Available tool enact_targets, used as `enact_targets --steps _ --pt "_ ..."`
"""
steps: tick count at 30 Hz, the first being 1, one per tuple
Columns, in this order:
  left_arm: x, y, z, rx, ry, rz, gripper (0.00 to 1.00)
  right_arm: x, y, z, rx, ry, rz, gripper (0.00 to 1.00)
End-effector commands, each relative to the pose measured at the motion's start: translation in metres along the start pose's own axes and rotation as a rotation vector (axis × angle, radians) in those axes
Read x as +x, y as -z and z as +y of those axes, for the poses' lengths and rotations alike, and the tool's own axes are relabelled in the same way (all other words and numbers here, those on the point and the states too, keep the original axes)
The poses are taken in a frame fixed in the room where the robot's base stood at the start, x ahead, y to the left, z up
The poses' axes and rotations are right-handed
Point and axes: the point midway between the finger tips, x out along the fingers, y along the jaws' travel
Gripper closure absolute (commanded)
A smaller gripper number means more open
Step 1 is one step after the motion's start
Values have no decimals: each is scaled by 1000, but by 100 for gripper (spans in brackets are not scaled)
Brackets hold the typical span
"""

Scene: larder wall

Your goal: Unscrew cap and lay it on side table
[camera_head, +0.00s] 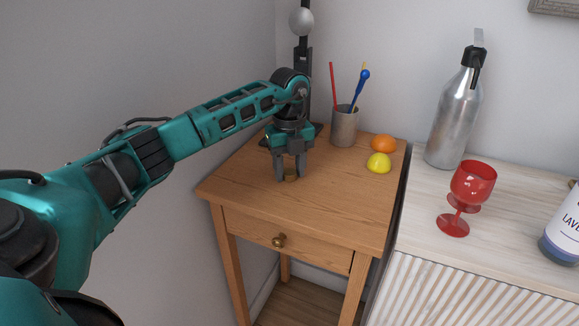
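My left gripper (290,175) points straight down over the wooden side table (330,205), its fingertips close to the top. A small brownish-gold piece that looks like the cap (291,178) shows between the fingertips, at or just above the table. The fingers stand a little apart on either side of it; I cannot tell whether they press on it. A bottle with a lavender label (566,235) stands at the right edge, its upper part outside the picture. My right gripper is not in view.
A cup with pens (344,127), an orange (384,143) and a lemon (379,163) stand at the table's back. On the pale cabinet (415,220) are a silver bottle (452,125) and a red goblet (472,184). The table's front half is clear.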

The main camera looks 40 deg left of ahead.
Motion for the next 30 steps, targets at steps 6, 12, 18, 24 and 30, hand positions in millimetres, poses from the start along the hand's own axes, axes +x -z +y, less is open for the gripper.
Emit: enact_targets --steps 6,12,18,24,30 --pt "0 0 0 0 0 0 41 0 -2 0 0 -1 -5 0" --pt "-2 0 0 0 1 0 41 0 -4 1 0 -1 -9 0" --pt "-27 0 -1 0 4 -2 41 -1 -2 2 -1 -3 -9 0" --pt "-72 -1 -1 0 5 -3 41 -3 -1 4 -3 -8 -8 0" --pt "-107 0 -1 0 2 -1 41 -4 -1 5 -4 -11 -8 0"
